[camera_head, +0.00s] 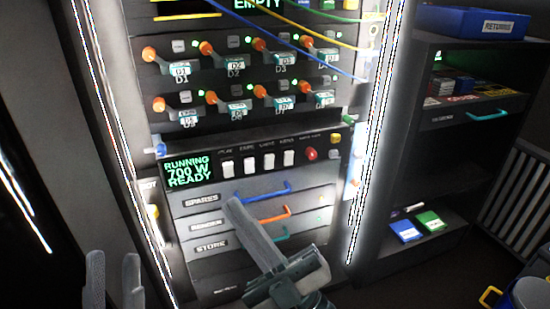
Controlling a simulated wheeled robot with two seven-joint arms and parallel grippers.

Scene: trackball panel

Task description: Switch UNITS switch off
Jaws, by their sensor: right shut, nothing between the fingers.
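A red button (310,154) and a yellow button (335,138) are right of the switches. Drawers with a blue handle (268,192) and an orange handle (272,217) lie below. Orange knobs and hanging cables are above. A shelf with a blue bin (480,22) stands at right.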

